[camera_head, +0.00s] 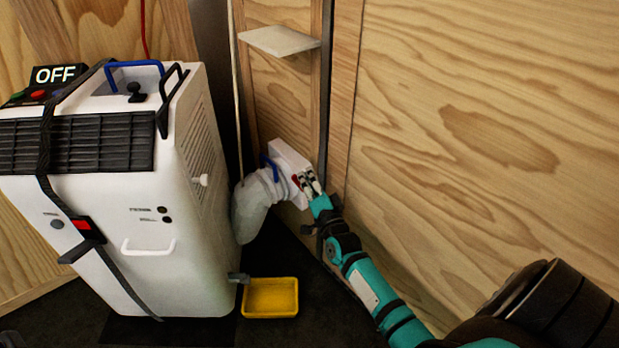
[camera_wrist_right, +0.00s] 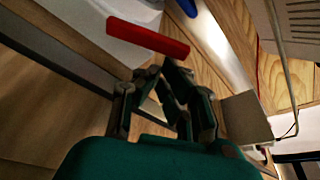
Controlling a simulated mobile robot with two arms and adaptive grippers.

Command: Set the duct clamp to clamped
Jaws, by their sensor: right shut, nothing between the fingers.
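The grey flexible duct (camera_head: 252,203) bends from the side of the white machine to a white box (camera_head: 290,160) on the wooden wall. A blue bar (camera_head: 268,168) stands at the duct's end, and a small red part (camera_head: 296,181) shows beside my right gripper (camera_head: 307,184). I cannot tell which of these is the duct clamp's lever or how it is set. In the right wrist view, a red bar (camera_wrist_right: 147,38) lies just beyond the fingertips of my right gripper (camera_wrist_right: 160,76), which is shut and empty. A blue part (camera_wrist_right: 187,7) shows at the top edge.
The white machine (camera_head: 195,235) with an "OFF" display (camera_head: 55,74) stands at the left, strapped in black. A yellow tray (camera_head: 270,297) lies on the dark floor below the duct. A pale shelf (camera_head: 279,40) juts out above. A plain wooden wall borders my right arm.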

